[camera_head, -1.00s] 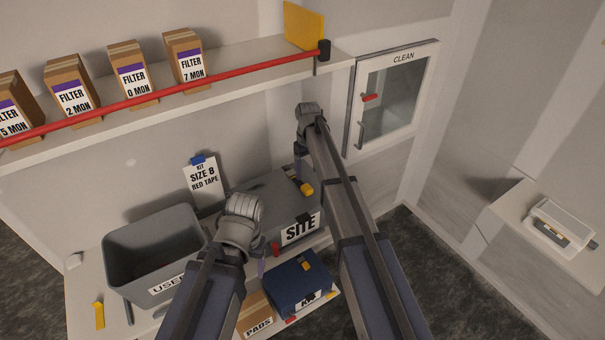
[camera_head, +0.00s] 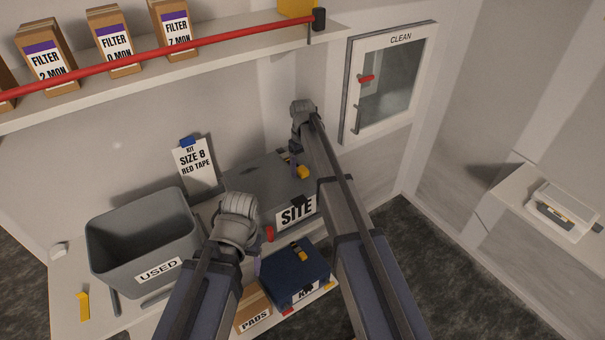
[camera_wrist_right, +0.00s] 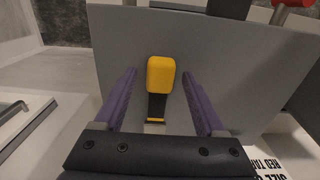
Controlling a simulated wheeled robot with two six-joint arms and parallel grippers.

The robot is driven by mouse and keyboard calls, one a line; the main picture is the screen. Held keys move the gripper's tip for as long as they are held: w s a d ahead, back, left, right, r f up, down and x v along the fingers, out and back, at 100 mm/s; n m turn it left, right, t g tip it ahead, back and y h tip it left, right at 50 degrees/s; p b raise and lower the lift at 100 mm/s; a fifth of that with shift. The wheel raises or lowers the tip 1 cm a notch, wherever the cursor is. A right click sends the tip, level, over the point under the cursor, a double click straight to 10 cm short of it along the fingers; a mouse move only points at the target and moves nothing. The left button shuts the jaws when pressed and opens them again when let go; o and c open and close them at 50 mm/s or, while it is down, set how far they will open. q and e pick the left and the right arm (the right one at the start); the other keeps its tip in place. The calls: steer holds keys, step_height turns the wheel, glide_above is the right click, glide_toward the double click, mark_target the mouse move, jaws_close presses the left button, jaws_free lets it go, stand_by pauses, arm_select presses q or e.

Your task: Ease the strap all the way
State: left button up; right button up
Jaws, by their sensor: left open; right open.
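The grey case labelled SITE (camera_head: 252,188) stands on the bench in the head view. A yellow tab (camera_head: 302,172) on a dark strap shows on its top, and the tab (camera_wrist_right: 161,75) also appears large in the right wrist view, with the dark strap end (camera_wrist_right: 156,106) below it. My right gripper (camera_head: 294,160) is open just above the tab. In the right wrist view its purple fingers (camera_wrist_right: 159,95) stand on either side of the tab and strap, apart from them. My left gripper (camera_head: 257,266) is open and mostly hidden behind its wrist, near the SITE case's front.
A grey bin labelled USED (camera_head: 190,250) stands left. A dark blue case (camera_head: 280,285) and a PADS box (camera_head: 252,312) sit low in front. A kit card (camera_head: 196,165) stands behind. A red-railed shelf (camera_head: 235,55) with filter boxes runs above. A CLEAN cabinet (camera_head: 342,130) is at right.

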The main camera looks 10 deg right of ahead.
jaws_close()
stand_by(0.7)
stand_by(0.8)
